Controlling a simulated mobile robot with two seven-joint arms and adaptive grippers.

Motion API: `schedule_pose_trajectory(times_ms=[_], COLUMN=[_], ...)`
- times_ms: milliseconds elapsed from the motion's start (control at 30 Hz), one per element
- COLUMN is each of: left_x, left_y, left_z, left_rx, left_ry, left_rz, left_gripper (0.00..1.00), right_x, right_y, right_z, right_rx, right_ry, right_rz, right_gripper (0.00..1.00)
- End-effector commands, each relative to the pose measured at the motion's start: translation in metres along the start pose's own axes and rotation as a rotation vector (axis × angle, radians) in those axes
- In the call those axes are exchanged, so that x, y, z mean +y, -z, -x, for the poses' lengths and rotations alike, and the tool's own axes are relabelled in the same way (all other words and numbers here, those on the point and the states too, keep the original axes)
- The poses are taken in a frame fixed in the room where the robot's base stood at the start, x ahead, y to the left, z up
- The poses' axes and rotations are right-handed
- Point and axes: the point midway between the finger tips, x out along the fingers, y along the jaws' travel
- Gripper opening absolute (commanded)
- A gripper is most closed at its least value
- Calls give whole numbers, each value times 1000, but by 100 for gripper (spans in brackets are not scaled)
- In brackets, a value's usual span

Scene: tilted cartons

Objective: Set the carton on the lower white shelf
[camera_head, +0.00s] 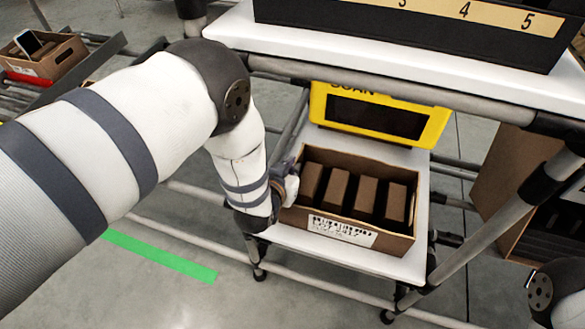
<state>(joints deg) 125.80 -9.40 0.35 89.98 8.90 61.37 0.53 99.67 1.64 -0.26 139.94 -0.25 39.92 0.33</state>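The carton (393,242) is an open brown box with a white printed label on its front and several dark brown blocks standing inside. It is over the lower white shelf (418,263), within the shelf's outline. I cannot tell whether its whole base touches the shelf. My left gripper (287,184) is at the carton's left wall, with its fingers mostly hidden by my wrist and the wall. Whether it grips the wall is not clear. My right arm shows only at the lower right corner; its gripper is out of view.
A yellow scan panel (431,128) stands behind the carton. Above is an upper white shelf (300,37) with a dark numbered bin (420,30). Grey pipes frame the rack. Another carton (45,62) sits at the far left, and a brown box (510,175) at right.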

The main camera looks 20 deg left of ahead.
Motion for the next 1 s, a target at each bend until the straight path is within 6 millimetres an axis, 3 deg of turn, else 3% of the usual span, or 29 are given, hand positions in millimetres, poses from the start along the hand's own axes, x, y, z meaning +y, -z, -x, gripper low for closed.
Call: schedule_pose_trajectory(times_ms=[67, 167, 200, 567, 1000], left_x=[0, 0, 0, 0, 0], left_y=[-2, -2, -2, 2, 3], left_z=[-1, -1, -1, 4, 93], left_rx=[1, 0, 0, 0, -1], left_ry=[0, 0, 0, 0, 0], left_rz=[1, 0, 0, 0, 0], left_gripper=[0, 22, 25, 25, 25], right_x=[0, 0, 0, 0, 0], right_y=[0, 0, 0, 0, -6], right_z=[-1, -1, -1, 2, 25], right_rx=[-2, -1, -1, 3, 32], right_ry=[0, 0, 0, 0, 1], right_rz=[0, 0, 0, 0, 0], right_gripper=[40, 40, 40, 40, 40])
